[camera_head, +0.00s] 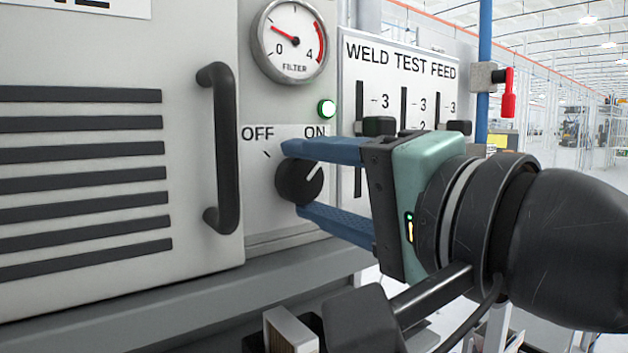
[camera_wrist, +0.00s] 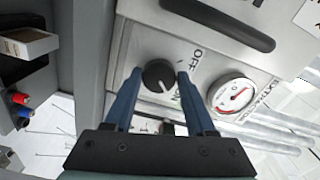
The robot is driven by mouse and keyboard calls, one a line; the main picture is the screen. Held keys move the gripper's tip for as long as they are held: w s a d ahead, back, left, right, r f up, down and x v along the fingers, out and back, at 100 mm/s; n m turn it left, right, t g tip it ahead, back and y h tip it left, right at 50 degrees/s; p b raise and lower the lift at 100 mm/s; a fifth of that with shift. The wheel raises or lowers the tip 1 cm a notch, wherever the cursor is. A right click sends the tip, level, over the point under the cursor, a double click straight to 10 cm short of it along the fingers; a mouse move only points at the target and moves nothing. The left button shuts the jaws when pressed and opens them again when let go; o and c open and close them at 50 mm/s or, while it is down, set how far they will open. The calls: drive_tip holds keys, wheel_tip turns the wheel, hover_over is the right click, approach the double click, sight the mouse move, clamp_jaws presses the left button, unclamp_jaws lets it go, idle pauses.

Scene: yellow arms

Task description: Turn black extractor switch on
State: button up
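The black extractor switch (camera_head: 292,184) is a round knob on the pale panel, below the OFF and ON labels. Its white pointer line points up and right toward ON. A small green lamp (camera_head: 327,108) above ON is lit. My gripper (camera_head: 293,180) has one blue finger just above the knob and the other just below it. In the wrist view the knob (camera_wrist: 158,74) lies between the two fingertips (camera_wrist: 159,73), with a small gap showing at the sides. The fingers are apart; firm contact with the knob is not visible.
A black bar handle (camera_head: 226,150) stands out left of the knob, beside the slotted vent panel (camera_head: 80,185). A round filter gauge (camera_head: 291,42) is above. The Weld Test Feed board (camera_head: 400,75) with black sliders is just behind and right of my gripper.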

drive_tip(key=o, duration=0.3)
drive_tip(key=p+v, duration=0.1)
drive_tip(key=v, duration=1.2)
drive_tip(key=shift+p, duration=0.35)
